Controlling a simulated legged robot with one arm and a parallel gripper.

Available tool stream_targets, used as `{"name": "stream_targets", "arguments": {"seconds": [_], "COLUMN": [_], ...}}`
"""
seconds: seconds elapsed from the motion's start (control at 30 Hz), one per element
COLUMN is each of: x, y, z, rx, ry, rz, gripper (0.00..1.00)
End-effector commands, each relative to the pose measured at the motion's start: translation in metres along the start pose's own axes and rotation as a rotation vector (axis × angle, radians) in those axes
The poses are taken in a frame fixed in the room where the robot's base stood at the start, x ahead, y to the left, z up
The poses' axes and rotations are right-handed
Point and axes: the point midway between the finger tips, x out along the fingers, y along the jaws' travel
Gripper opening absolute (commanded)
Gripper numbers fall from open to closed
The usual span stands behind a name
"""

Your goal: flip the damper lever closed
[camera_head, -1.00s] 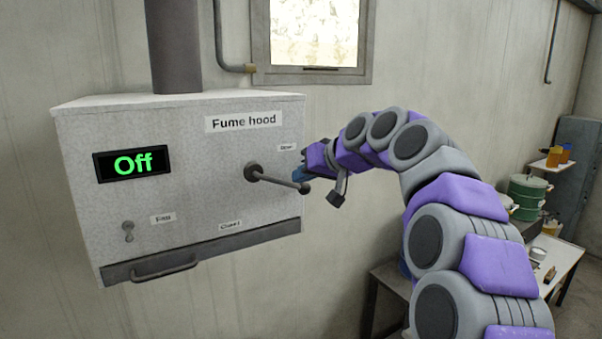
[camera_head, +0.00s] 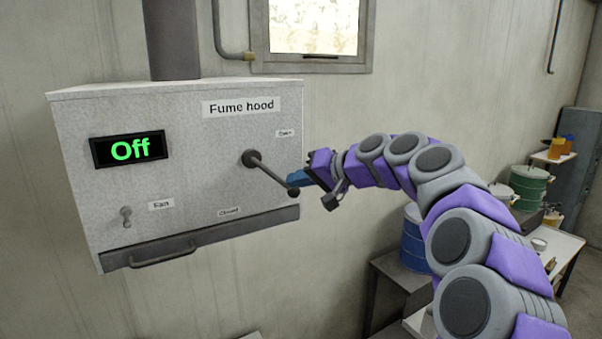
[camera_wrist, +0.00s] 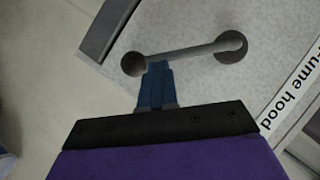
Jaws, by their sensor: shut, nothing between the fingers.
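The damper lever (camera_head: 266,171) is a grey rod on a round pivot on the right of the fume hood's front (camera_head: 190,195). It slants down to the right, between the "Open" label (camera_head: 285,133) and the "Closed" label (camera_head: 228,211). My gripper (camera_head: 296,180) is shut and empty, with its blue fingers at the lever's outer end. In the wrist view the lever (camera_wrist: 185,52) runs across the top, and the blue fingertips (camera_wrist: 157,66) are right beside the rod near its ball knob (camera_wrist: 133,63). Whether they touch it is unclear.
A fan switch (camera_head: 126,216) and an "Off" display (camera_head: 130,149) are on the hood's left side. A bar handle (camera_head: 163,257) runs along its lower edge. A blue drum (camera_head: 413,240) and a bench with containers stand at the right, behind my arm.

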Motion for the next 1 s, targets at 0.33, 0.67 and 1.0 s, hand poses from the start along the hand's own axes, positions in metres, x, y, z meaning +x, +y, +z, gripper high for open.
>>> {"name": "stream_targets", "arguments": {"seconds": [0.33,0.67,1.0], "x": [0.018,0.033,0.041], "y": [0.005,0.002,-0.005], "z": [0.028,0.05,0.062], "rx": [0.275,0.505,0.647], "ry": [-0.002,-0.001,0.0], "rz": [-0.188,-0.341,-0.435], "gripper": [0.0,0.0,0.0]}}
